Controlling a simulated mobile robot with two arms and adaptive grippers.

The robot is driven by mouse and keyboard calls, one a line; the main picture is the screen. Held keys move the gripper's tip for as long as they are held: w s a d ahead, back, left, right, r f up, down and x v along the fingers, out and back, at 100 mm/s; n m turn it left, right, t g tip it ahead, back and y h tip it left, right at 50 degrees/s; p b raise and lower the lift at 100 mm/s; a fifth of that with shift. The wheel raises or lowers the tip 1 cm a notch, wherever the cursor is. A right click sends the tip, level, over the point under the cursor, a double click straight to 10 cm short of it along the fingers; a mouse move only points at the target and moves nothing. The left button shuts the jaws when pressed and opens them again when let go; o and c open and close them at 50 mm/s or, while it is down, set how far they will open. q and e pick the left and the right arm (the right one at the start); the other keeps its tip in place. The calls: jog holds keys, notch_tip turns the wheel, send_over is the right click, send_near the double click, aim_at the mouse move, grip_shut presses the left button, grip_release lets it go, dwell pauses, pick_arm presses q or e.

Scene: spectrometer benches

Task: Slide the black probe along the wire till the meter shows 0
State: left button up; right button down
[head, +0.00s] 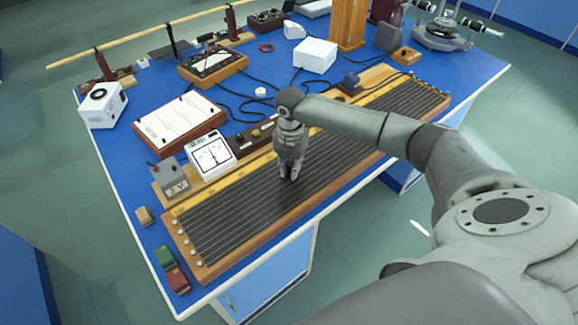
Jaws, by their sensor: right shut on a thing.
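The long wooden wire board (203,272) lies along the front of the blue bench, with several thin parallel wires running lengthwise on its dark bed. My right gripper (290,176) points down over the wires, a little left of the board's middle. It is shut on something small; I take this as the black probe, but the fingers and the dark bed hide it. I cannot tell whether its tip touches a wire. The white meter (211,154) stands behind the board's left part. Its red needle is near the dial's middle; its small figures are too blurred to read. My left gripper is out of view.
A grey battery box (170,180) stands left of the meter. A white sheet on a board (178,122) lies behind it. Black cables cross the bench behind my gripper. A white box (315,55) stands farther back. Green (165,257) and red (177,280) blocks sit at the near left corner.

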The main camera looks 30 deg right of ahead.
jog(key=shift+s+a+f, duration=0.15)
jog(key=shift+s+f, duration=0.1)
jog(key=shift+f, duration=0.1)
dwell(3.4)
dwell(1.0)
jog(key=c, duration=1.3)
grip_release()
jog(key=shift+w, duration=0.2)
jog(key=shift+r, duration=0.15)
jog(key=shift+r, duration=0.3)
notch_tip(320, 180, up, 11)
